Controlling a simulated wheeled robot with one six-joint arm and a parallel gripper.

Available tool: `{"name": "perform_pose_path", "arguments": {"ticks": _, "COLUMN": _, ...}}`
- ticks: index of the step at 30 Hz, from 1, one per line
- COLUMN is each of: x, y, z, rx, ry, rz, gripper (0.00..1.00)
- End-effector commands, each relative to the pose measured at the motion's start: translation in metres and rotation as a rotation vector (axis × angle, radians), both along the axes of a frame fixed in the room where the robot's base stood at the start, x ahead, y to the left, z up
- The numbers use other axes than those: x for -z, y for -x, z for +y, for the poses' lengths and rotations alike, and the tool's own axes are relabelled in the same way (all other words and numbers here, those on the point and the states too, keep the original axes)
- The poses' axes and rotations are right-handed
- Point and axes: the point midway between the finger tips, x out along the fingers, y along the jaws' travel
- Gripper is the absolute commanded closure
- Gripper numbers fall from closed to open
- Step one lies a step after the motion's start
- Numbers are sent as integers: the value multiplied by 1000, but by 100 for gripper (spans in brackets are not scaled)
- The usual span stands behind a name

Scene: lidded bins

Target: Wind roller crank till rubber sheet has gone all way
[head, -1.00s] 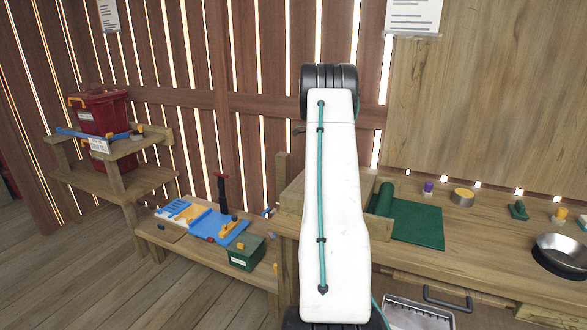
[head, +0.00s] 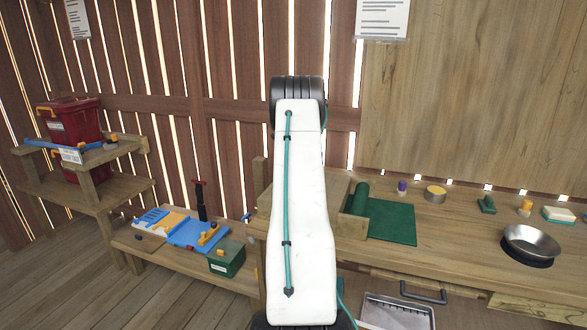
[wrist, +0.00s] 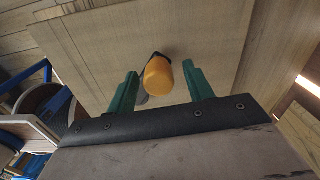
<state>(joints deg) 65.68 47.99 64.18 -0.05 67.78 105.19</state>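The green rubber sheet (head: 392,223) lies flat on the workbench in the head view. A green roll (head: 360,198) stands out at its left edge, against a wooden block. My white arm covers the area left of it, and no crank shows in the head view. In the wrist view, an orange rounded knob (wrist: 158,77) on a dark stem sits between the green fingers of my gripper (wrist: 160,68). It looks like the crank's handle. The fingers are apart, with gaps visible on both sides of the knob. My gripper is hidden in the head view.
On the bench to the right are a purple-topped item (head: 402,187), a yellow-topped tin (head: 435,194) and a metal bowl (head: 531,242). A low table at left holds a blue tray (head: 190,233) and a green box (head: 226,260). A metal tray (head: 397,312) sits below the bench.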

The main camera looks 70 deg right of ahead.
Motion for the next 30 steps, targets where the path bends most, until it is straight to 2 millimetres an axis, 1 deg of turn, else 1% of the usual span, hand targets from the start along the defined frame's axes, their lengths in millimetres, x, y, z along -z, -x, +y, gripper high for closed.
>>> {"name": "perform_pose_path", "arguments": {"ticks": 4, "x": -1, "y": -1, "z": 1, "rx": -1, "ry": 0, "rz": 0, "gripper": 48}}
{"name": "perform_pose_path", "arguments": {"ticks": 7, "x": -7, "y": -1, "z": 0, "rx": -1, "ry": 2, "rz": -1, "gripper": 48}}
{"name": "perform_pose_path", "arguments": {"ticks": 11, "x": -27, "y": -1, "z": 0, "rx": -1, "ry": 3, "rz": -1, "gripper": 48}}
{"name": "perform_pose_path", "arguments": {"ticks": 15, "x": -52, "y": -1, "z": 0, "rx": 0, "ry": 2, "rz": -1, "gripper": 48}}
{"name": "perform_pose_path", "arguments": {"ticks": 18, "x": -66, "y": 0, "z": 0, "rx": 0, "ry": 1, "rz": -1, "gripper": 48}}
{"name": "perform_pose_path", "arguments": {"ticks": 21, "x": -74, "y": 0, "z": 0, "rx": 0, "ry": 1, "rz": 0, "gripper": 48}}
{"name": "perform_pose_path", "arguments": {"ticks": 24, "x": -77, "y": 0, "z": 0, "rx": 0, "ry": -1, "rz": 0, "gripper": 48}}
{"name": "perform_pose_path", "arguments": {"ticks": 30, "x": -78, "y": 0, "z": 0, "rx": 0, "ry": -1, "rz": 0, "gripper": 48}}
